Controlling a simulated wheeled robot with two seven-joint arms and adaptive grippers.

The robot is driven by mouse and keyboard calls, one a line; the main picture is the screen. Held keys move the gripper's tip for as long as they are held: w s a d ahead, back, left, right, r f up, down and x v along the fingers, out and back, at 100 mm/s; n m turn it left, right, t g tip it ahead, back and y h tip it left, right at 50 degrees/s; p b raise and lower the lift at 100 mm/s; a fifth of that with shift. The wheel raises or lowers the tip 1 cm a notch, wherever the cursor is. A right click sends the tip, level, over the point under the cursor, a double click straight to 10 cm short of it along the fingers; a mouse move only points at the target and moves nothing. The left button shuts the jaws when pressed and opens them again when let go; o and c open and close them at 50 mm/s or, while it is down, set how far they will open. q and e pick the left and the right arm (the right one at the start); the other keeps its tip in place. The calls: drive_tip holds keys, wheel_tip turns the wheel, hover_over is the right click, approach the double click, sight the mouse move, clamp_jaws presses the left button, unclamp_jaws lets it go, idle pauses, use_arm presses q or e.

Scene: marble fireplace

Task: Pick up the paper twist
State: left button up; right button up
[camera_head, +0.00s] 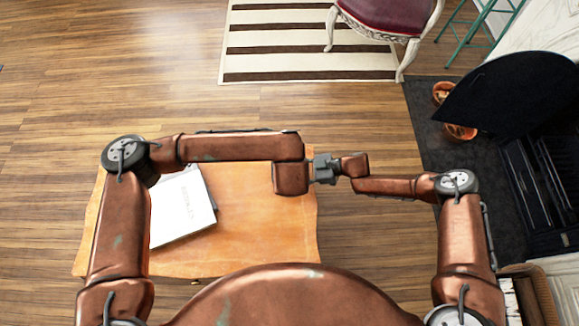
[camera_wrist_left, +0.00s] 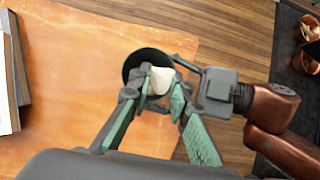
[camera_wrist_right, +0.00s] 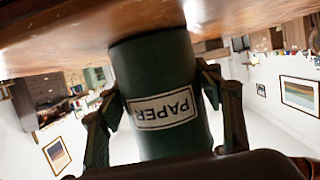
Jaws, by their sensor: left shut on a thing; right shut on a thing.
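The white paper twist (camera_wrist_left: 162,78) shows inside the mouth of a dark round can (camera_wrist_left: 133,64) in the left wrist view. My left gripper (camera_wrist_left: 161,95) reaches down over the can's mouth, its fingers shut on the twist from both sides. How deep the twist sits is hidden. In the right wrist view the can is a dark green cylinder (camera_wrist_right: 150,75) with a white "PAPER" label (camera_wrist_right: 163,108). My right gripper (camera_wrist_right: 163,85) is shut around its sides. In the head view my forearms hide the can and the twist.
The wooden table (camera_head: 255,225) lies below, with a white book or papers (camera_head: 182,208) on its left part. Its right part is bare. A striped rug (camera_head: 300,52), a chair (camera_head: 385,15) and a black hearth (camera_head: 425,120) lie beyond.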

use_arm(q)
wheel_tip(320, 180, up, 14)
drive_tip(key=shift+f, duration=0.15)
use_arm(e)
drive_tip(key=o, duration=1.2)
drive_tip(key=shift+o, duration=0.2)
drive_tip(key=shift+d, duration=0.1)
drive_tip(key=v, duration=1.2)
